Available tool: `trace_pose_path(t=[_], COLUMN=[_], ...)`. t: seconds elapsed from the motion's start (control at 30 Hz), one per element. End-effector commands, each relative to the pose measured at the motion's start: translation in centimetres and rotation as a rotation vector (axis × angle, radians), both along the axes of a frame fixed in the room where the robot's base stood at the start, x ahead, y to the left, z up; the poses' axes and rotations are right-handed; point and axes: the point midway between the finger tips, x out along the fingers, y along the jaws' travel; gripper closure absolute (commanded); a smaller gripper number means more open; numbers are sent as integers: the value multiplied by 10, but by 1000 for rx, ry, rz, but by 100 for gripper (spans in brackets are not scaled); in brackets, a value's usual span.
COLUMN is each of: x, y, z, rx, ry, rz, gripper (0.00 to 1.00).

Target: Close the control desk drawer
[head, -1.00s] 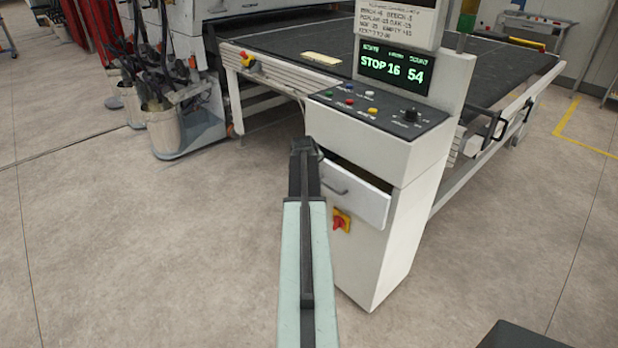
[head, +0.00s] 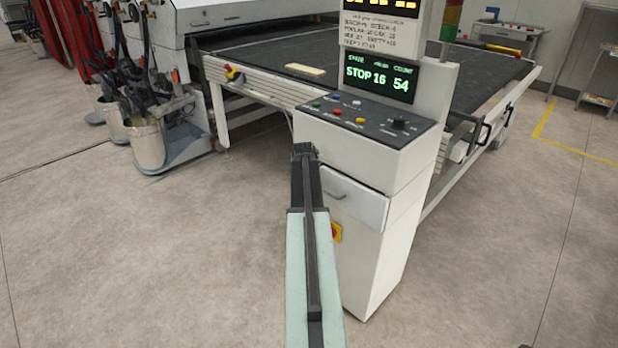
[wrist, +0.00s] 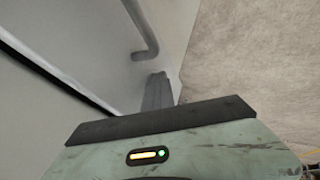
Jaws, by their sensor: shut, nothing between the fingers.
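The white control desk (head: 372,262) stands right of my arm in the head view. Its drawer (head: 362,208) has a grey bar handle (head: 335,194). A thin dark gap shows along the drawer's top edge, so it looks nearly in, though I cannot tell whether it is flush. My gripper (head: 304,152) is shut and empty, at the drawer's left front side. In the wrist view, the shut fingers (wrist: 157,90) point at the pale drawer front (wrist: 85,45), close to the handle (wrist: 150,35). Contact between fingertips and drawer is not clear.
The desk top carries a button panel (head: 365,117) and a lit display (head: 382,78). A red and yellow switch (head: 336,233) sits below the drawer. A conveyor table (head: 270,75) stands behind, and buckets (head: 145,145) at left. The floor in front is clear.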

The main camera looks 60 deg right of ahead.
Motion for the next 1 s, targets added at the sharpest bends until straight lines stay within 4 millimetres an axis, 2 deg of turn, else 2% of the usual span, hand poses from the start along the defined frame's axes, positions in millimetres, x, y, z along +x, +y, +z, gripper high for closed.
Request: trace_pose_path(t=[0.07,0.27,0.3,0.4,0.5,0.6,1.0], x=[2,3,0,-9,-17,-23,-25], y=[1,43,49,63,78,89,94], z=[4,4,19,46,68,81,82], rx=[-17,-3,-1,0,0,0,2], ry=[-7,-1,-1,-2,-2,-2,-2], rz=[2,2,-1,-2,-2,-2,-3], gripper=[100,100,100,100,100,100,100])
